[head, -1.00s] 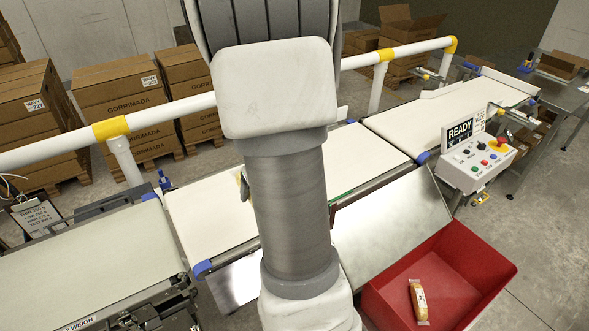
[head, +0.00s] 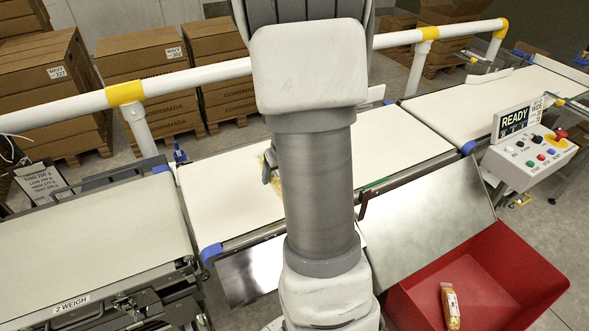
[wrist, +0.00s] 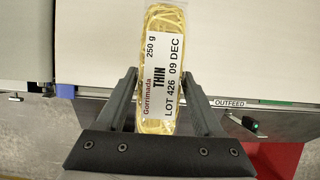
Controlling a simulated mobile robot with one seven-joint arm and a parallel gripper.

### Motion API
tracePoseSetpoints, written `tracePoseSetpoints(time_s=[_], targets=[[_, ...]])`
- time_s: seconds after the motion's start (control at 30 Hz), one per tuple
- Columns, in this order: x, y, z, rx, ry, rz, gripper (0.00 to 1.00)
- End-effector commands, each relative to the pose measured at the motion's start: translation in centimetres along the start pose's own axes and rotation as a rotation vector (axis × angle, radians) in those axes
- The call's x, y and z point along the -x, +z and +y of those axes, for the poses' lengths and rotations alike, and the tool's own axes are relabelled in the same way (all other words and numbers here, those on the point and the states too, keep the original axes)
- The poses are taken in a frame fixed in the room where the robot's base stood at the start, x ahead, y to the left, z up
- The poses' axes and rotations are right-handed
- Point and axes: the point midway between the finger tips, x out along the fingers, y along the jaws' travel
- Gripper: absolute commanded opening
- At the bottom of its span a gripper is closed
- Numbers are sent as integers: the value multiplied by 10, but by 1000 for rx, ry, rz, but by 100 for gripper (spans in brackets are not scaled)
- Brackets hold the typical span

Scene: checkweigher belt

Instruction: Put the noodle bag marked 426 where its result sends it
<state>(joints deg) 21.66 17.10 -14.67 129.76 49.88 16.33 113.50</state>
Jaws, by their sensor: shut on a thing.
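The noodle bag marked LOT 426 (wrist: 158,45) is a clear bag of pale yellow noodles with a white label reading Gorrimada, THIN, 250 g, 09 DEC. My gripper (wrist: 159,78) is shut on it, one dark finger on each side. In the head view the bag (head: 275,188) shows as a yellow sliver beside my arm, over the middle white belt (head: 220,195); most of it is hidden by my arm. I cannot tell how far above the belt it is. The display (head: 514,122) on the control box reads READY.
A red bin (head: 510,270) below a metal chute (head: 425,225) holds another bag (head: 451,306). The weigh belt (head: 90,245) is at left, another belt (head: 470,105) at upper right. A white rail (head: 210,75) runs behind. The wrist view shows an OUTFEED label (wrist: 230,105).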

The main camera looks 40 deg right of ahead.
Motion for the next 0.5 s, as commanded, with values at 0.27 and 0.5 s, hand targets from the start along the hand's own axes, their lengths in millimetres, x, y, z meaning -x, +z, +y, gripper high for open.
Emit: tracePoseSetpoints(time_s=[0.27,0.5], targets=[[-55,37,6,2,1,2,0],[-89,62,10,1,0,0,0]])
